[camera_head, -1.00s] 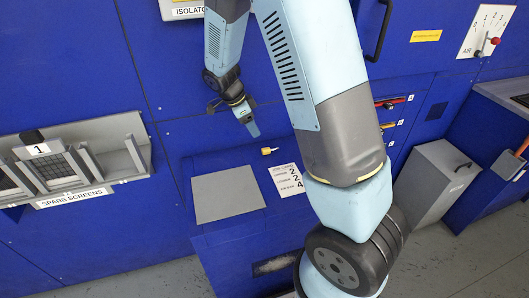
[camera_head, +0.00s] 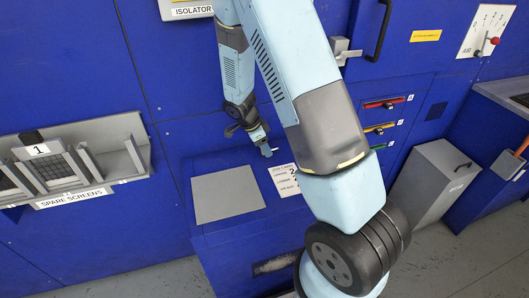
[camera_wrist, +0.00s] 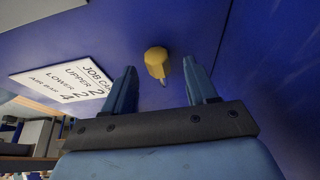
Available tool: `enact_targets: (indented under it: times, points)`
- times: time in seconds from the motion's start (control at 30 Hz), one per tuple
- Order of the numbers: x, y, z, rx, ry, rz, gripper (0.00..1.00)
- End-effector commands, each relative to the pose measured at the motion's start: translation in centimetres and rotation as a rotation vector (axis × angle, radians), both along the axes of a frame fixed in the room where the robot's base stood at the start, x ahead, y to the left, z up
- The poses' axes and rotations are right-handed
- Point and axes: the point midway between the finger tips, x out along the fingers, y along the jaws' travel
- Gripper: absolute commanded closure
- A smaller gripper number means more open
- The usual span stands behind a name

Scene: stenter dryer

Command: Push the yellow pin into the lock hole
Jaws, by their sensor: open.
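The yellow pin (camera_wrist: 156,62) lies on the blue ledge and shows in the wrist view between and just beyond my fingertips, with a small metal tip. My gripper (camera_wrist: 160,76) is open, with one blue finger on each side of the pin's line and a gap to both. In the head view my gripper (camera_head: 266,148) points down at the ledge, and the pin is mostly hidden by it. I cannot make out the lock hole; a grey latch (camera_head: 344,50) sits beside the black door handle (camera_head: 380,25).
A white job card (camera_head: 285,180) and a grey plate (camera_head: 227,194) lie on the ledge; the card also shows in the wrist view (camera_wrist: 70,82). The spare screens rack (camera_head: 75,165) is at left. Coloured levers (camera_head: 383,103) and a grey bin (camera_head: 432,183) are at right.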

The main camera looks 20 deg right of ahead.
Motion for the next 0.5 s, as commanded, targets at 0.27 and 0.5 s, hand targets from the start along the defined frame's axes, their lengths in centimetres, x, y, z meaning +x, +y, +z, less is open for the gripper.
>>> enact_targets:
  times: [0.27,0.5]
  points:
    - [-0.02,-0.45,-1.13,0.0,0.0,0.0,0.43]
    - [-0.04,-0.43,-1.14,0.0,0.0,0.0,0.59]
